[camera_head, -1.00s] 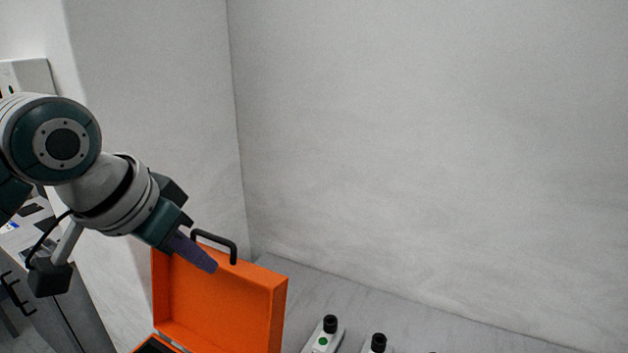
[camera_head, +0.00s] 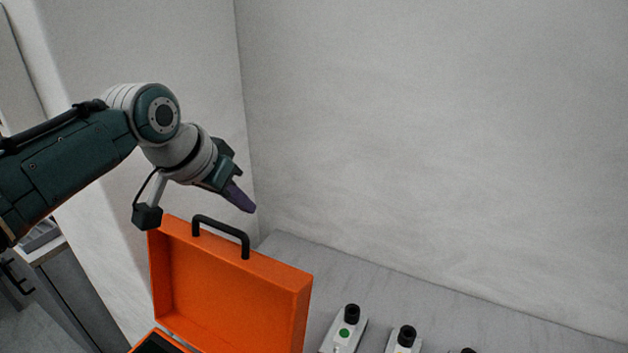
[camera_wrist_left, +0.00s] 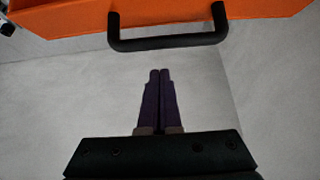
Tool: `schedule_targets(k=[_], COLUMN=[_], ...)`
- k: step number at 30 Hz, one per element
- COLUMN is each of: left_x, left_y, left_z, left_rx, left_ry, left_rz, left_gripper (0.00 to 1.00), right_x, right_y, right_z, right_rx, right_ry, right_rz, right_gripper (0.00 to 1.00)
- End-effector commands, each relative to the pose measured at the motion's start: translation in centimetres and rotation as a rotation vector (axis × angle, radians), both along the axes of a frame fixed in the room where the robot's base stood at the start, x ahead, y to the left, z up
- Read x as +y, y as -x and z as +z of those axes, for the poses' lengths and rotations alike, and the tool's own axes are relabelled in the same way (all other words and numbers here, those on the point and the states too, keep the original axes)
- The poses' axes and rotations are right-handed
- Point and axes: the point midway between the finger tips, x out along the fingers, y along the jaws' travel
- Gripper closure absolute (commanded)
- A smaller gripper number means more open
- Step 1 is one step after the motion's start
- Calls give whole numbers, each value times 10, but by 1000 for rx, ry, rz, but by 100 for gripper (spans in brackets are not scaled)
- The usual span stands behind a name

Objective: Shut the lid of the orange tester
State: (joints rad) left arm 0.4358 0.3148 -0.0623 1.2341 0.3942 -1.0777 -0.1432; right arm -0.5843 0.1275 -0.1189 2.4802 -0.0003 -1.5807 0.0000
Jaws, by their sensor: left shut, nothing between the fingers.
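The orange tester's lid (camera_head: 225,295) stands up, open, with its inner side facing me. Its black handle (camera_head: 222,232) is on the top edge. Part of the tester's base (camera_head: 157,343) shows at the bottom edge of the head view; the rest is cut off. My left gripper (camera_head: 246,203) is shut and empty, above and behind the lid, apart from it. In the left wrist view the shut purple fingers (camera_wrist_left: 160,85) point toward the handle (camera_wrist_left: 168,40), with a gap between them. The lid (camera_wrist_left: 165,12) shows there along the top. My right gripper is not in view.
White devices with black knobs stand to the right of the tester, one with a green button (camera_head: 344,332) and one with a yellow mark (camera_head: 403,340). A pale wall rises behind the grey table (camera_head: 300,262). The table strip behind the tester is clear.

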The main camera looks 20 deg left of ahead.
Motion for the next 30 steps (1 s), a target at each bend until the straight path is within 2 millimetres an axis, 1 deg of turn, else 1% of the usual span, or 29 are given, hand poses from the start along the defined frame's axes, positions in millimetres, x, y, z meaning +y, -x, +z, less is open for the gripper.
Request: schedule_targets(k=[1,2,3,6,12,16,30], left_x=[-1,-1,0,1,2,3,3], left_y=[-4,-6,3,16,32,36,34], left_z=[-7,-10,-3,-1,-2,-3,-3], left_rx=[2,1,4,3,2,1,-17], left_ry=[1,1,-1,-1,-2,-2,0], left_rz=[0,-1,-2,-2,0,-1,0], left_gripper=[100,100,100,100,100,100,100], right_x=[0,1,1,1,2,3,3], right_y=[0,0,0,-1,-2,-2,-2], right_z=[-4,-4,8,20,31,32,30], right_rx=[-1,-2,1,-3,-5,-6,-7], right_ry=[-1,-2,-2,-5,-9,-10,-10], right_rz=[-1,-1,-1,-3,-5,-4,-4], right_gripper=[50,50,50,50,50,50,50])
